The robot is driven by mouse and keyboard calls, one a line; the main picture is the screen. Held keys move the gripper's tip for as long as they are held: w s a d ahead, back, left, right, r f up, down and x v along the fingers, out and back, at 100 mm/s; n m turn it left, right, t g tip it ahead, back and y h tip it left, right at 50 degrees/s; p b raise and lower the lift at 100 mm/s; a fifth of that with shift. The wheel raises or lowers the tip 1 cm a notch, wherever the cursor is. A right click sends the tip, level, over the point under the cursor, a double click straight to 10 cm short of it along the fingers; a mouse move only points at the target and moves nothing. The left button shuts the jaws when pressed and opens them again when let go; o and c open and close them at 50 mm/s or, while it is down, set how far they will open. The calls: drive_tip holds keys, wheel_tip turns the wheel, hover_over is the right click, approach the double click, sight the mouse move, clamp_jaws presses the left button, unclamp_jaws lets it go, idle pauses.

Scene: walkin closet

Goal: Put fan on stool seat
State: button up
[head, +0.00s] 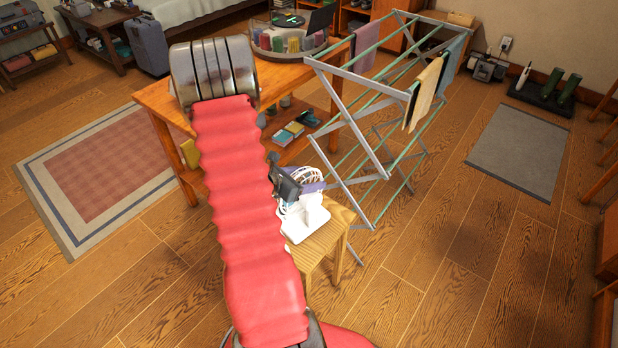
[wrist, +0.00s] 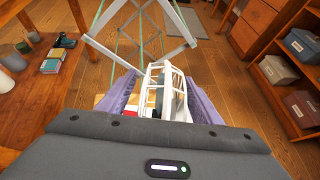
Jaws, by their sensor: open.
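The white fan (head: 305,217), with a round wire cage and a flat base, is over the wooden stool seat (head: 338,228). It looks upright and appears to rest on the seat, though the contact is partly hidden. My gripper (head: 300,189) is open at the fan's cage, with its purple fingers one on each side. In the wrist view the fan cage (wrist: 166,90) shows between the spread fingers, and its lower part is hidden by my gripper body. My red arm hides the stool's left side.
A grey drying rack (head: 370,130) with hanging cloths stands close behind the stool. A wooden table (head: 162,102) is behind my arm, with a round tray (head: 290,52) on top. Open floor lies to the right, with a grey mat (head: 520,150).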

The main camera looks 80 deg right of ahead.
drive_tip(key=shift+r, duration=0.1)
drive_tip(key=v, duration=1.2)
idle(0.7)
